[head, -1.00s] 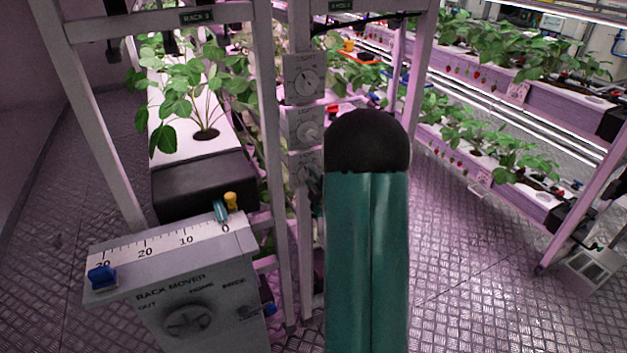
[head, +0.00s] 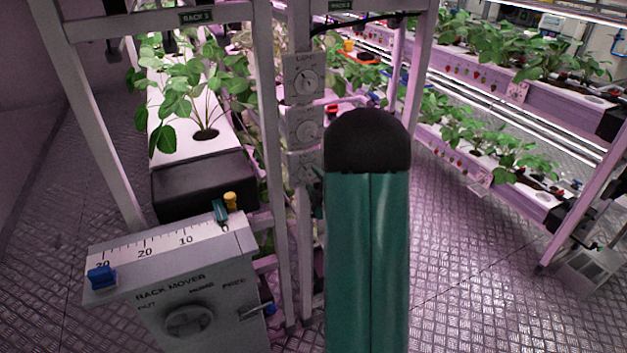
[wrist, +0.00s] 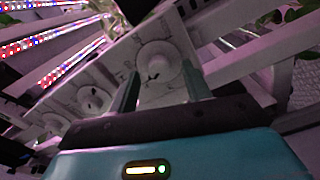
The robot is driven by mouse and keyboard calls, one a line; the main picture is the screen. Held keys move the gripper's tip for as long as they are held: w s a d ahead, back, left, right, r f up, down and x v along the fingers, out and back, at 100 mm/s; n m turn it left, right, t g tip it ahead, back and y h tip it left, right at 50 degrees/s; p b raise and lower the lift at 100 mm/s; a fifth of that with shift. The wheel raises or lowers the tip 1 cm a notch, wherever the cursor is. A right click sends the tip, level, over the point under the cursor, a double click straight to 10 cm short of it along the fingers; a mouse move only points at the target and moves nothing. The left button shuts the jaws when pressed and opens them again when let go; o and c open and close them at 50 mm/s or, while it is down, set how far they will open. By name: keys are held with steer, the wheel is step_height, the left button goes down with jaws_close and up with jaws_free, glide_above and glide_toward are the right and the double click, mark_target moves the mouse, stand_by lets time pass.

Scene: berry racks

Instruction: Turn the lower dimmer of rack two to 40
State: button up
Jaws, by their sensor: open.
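Three small grey dial panels run down the rack post in the head view: a top one (head: 304,80), a middle one (head: 304,130) and a bottom one (head: 303,168). The bottom one is partly hidden by my arm. In the wrist view my gripper (wrist: 160,74) is open, with a dark finger on each side of a round pale knob (wrist: 155,59) on a panel. I cannot tell whether the fingers touch it. A second knob (wrist: 90,99) shows to the left. Knob markings are too blurred to read. My fingers are mostly hidden in the head view.
A rack mover box (head: 185,285) with a scale and knob stands at the lower left. A black-fronted white planter (head: 205,185) stands behind it. Planted racks (head: 480,160) line the right. The metal floor (head: 455,270) between is clear.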

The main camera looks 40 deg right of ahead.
steer(key=v, duration=1.2)
steer(key=shift+s, duration=0.4)
steer(key=shift+a+r, duration=0.15)
